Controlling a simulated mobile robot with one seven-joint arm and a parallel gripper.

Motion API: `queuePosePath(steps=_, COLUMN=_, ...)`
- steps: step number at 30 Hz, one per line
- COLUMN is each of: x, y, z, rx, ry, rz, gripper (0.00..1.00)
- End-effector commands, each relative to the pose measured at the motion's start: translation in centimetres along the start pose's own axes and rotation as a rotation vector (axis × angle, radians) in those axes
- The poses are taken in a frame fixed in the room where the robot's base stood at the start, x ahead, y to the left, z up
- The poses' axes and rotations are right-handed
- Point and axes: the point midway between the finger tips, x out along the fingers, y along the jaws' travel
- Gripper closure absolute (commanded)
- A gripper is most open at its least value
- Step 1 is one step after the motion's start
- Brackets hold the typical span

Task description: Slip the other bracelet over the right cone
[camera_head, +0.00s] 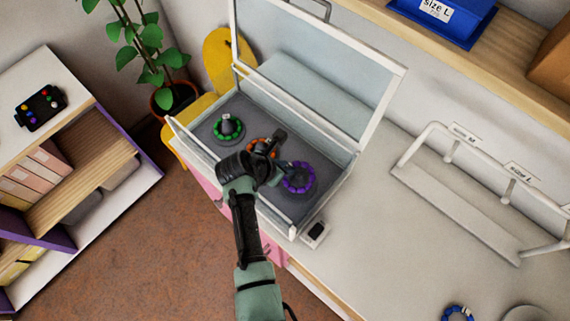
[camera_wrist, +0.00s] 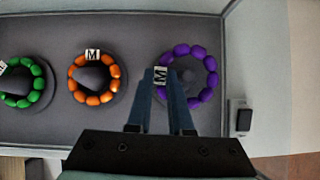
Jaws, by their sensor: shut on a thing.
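The purple bracelet (camera_head: 299,177) is at the right end of the open glass case. In the wrist view, the purple bracelet (camera_wrist: 209,64) surrounds the grey right cone (camera_wrist: 188,76); I cannot tell whether it rests on the cone's base or hangs above it. My gripper (camera_wrist: 163,76) is shut on the bracelet's left side, by its white M tag (camera_wrist: 160,76). My gripper also shows in the head view (camera_head: 284,170), where it hides part of the case. An orange bracelet (camera_wrist: 75,84) lies around the middle cone (camera_wrist: 93,78). A green bracelet (camera_wrist: 38,83) lies around the left cone.
The case's glass lid (camera_head: 385,92) stands raised behind the cones, and its front rim (camera_head: 190,140) runs under my arm. A small device (camera_head: 315,235) sits outside the case's right corner. A white rack (camera_head: 455,210) and a blue bracelet (camera_head: 457,313) are on the counter at right.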

Motion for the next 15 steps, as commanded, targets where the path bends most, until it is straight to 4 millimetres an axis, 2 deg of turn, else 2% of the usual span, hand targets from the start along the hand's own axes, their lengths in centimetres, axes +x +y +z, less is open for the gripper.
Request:
queuePosePath(steps=8, x=0.02, y=0.01, z=0.01, rx=0.0, ry=0.0, rz=0.0, gripper=1.0)
queuePosePath(steps=9, x=0.02, y=0.0, z=0.01, rx=0.0, ry=0.0, rz=0.0, gripper=0.74)
queuePosePath(steps=13, x=0.02, y=0.0, z=0.0, rx=0.0, ry=0.0, rz=0.0, gripper=0.5)
queuePosePath(steps=14, x=0.02, y=-0.01, z=0.01, rx=0.0, ry=0.0, rz=0.0, gripper=0.46)
queuePosePath(steps=15, x=0.02, y=-0.01, z=0.0, rx=0.0, ry=0.0, rz=0.0, gripper=0.46)
